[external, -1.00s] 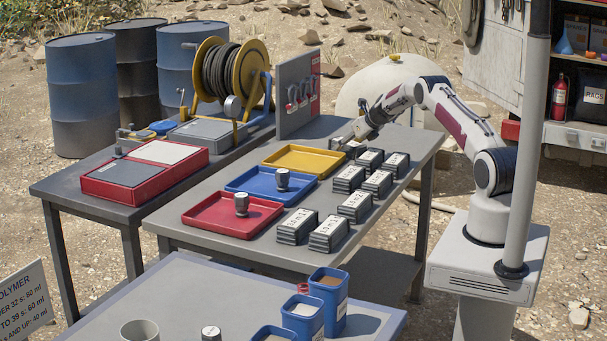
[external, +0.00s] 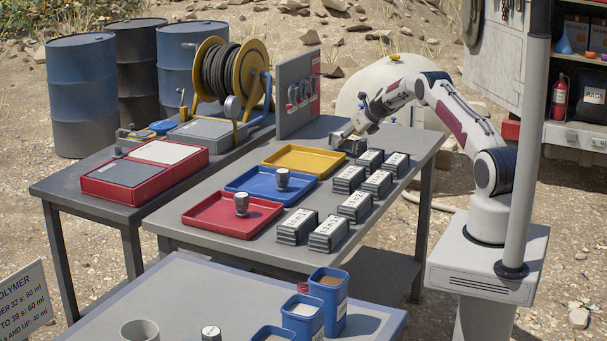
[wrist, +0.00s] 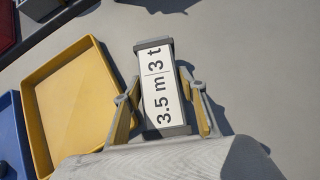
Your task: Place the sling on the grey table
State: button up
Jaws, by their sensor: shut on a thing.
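The sling (wrist: 172,59) is a grey block-like pack with a white top label reading "3.5 m | 3 t" in the wrist view. My gripper (wrist: 158,84) is shut on it, with one finger along each long side. In the external view my gripper (external: 347,141) is at the far end of the grey table (external: 415,142), behind the rows of similar packs. The sling is low over the bare tabletop; I cannot tell whether it touches it. My gripper hides part of the sling in the external view.
A yellow tray (external: 283,162), a blue tray (external: 247,189) and a red tray (external: 212,223) line the table's left side. Several labelled packs (external: 356,204) stand in rows on the right. An upright tool board (external: 297,92) stands behind. Bare tabletop surrounds the sling's right and far sides.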

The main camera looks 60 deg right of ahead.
notch_tip(320, 180, up, 5)
jog(key=shift+f, duration=0.15)
jog(key=s+a, duration=0.3)
jog(key=s, duration=0.5)
jog(key=s+a, duration=0.4)
jog(key=s, duration=0.4)
jog(key=shift+s, duration=0.25)
dwell(0.4)
dwell(0.7)
jog(key=w+a+r+n+y, duration=0.1)
jog(key=w+a+r, duration=0.15)
jog(key=a, duration=0.55)
jog(key=w+a+r+n+y, duration=0.1)
jog(key=w+a+r, duration=0.15)
jog(key=a, duration=0.55)
jog(key=w+a+r+n+y, duration=0.1)
jog(key=w+a+r+n, duration=0.15)
jog(key=a, duration=0.55)
jog(key=s+a+r+n+y, duration=0.1)
jog(key=s+a, duration=0.1)
jog(key=a, duration=1.1)
jog(key=s+a+r+n+y, duration=0.2)
jog(key=s+a, duration=0.1)
jog(key=a, duration=1.1)
jog(key=shift+s, duration=0.35)
